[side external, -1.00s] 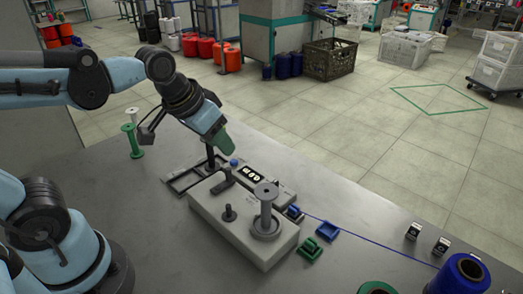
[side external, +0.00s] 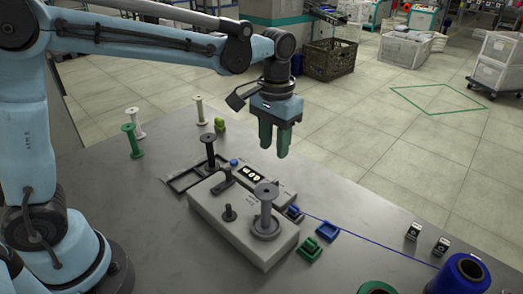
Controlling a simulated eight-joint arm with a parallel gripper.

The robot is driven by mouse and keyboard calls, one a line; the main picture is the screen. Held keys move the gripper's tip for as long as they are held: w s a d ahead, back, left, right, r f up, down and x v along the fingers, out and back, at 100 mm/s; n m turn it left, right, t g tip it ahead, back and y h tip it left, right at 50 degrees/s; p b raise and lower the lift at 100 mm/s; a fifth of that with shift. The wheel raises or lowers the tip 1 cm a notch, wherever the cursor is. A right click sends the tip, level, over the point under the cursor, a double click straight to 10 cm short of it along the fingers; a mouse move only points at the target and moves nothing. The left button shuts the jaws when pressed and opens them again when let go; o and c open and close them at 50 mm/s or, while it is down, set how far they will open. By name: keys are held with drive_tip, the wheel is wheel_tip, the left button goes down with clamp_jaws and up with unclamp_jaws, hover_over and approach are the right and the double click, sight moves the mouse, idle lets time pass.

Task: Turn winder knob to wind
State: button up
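The grey winder (side external: 228,232) stands on the table in the side view. A short black knob (side external: 229,213) rises from its top, and I cannot tell for sure that this is the winder knob. A grey bobbin (side external: 266,208) stands upright at the winder's right end. A black lever-like part (side external: 223,179) lies near the back edge. My gripper (side external: 274,153) has green fingers pointing down, with a gap between them and nothing visible in it. It hangs above and behind the winder, apart from the knob and the bobbin.
A counter panel (side external: 249,172) and a black post (side external: 209,150) in a dark tray (side external: 183,179) sit behind the winder. A blue thread (side external: 372,244) runs right to a blue spool (side external: 462,275). Green (side external: 132,140) and white (side external: 136,122) bobbins stand back left. Small green (side external: 309,249) and blue (side external: 327,231) holders lie at right.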

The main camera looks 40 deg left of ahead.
wheel_tip(320, 180, down, 11)
drive_tip(key=shift+f, duration=0.1)
idle(0.4)
drive_tip(key=shift+c, duration=0.3)
clamp_jaws()
